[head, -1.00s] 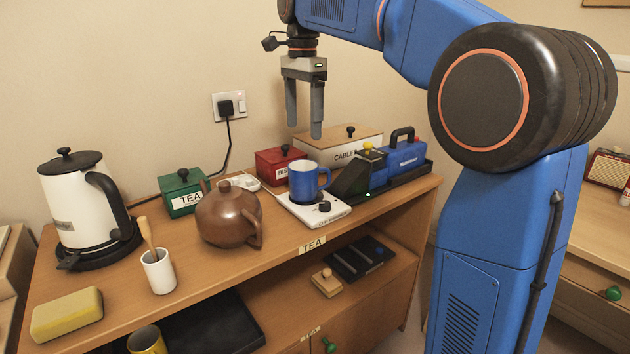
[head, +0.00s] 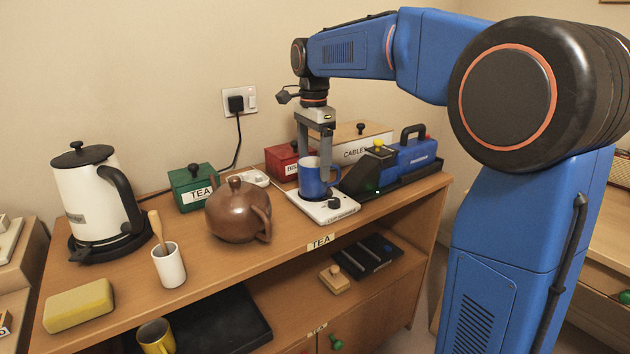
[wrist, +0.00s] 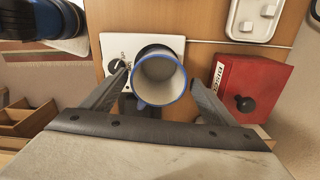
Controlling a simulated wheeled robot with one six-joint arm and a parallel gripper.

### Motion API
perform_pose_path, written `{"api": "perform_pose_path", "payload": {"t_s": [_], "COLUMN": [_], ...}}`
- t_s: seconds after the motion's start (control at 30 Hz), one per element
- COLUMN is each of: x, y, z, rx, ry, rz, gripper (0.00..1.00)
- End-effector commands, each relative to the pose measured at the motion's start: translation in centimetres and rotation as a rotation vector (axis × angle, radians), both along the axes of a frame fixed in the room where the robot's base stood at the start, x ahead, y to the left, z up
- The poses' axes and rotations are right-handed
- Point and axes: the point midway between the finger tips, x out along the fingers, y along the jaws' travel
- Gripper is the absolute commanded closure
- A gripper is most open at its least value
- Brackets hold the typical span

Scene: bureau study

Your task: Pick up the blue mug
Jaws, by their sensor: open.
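The blue mug (head: 312,181) stands upright on a white cup warmer (head: 327,211) on the shelf top. In the wrist view the mug (wrist: 159,79) shows from above, with a blue rim and pale, empty-looking inside. My gripper (head: 315,158) is lowered at the mug, pointing down. In the wrist view my gripper (wrist: 160,82) is open, with one finger on each side of the mug. Small gaps seem to show between fingers and mug. In the head view one finger is partly hidden behind the mug.
A red box (head: 283,160) and a cables box (head: 350,147) stand behind the mug. A blue device (head: 408,155) in a black tray is close on the right. A brown teapot (head: 236,211) and green tea box (head: 192,188) stand to the left.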

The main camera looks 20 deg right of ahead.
Motion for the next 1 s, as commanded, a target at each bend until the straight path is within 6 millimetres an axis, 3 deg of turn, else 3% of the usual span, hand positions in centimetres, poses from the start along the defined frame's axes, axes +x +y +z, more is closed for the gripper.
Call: {"api": "perform_pose_path", "payload": {"t_s": [0.4,0.73,0.77,0.9,1.0], "x": [-0.2,-0.2,-0.2,-0.2,-0.2], "y": [-0.2,-0.2,-0.2,-0.2,-0.2], "z": [-4.6,-5.3,-5.3,-5.3,-5.2], "rx": [0.0,0.0,0.0,0.0,0.0], "ry": [0.002,0.0,0.0,0.0,0.0], "rz": [0.0,0.0,0.0,0.0,0.0], "gripper": [0.19,0.19,0.22,0.55,0.72]}}
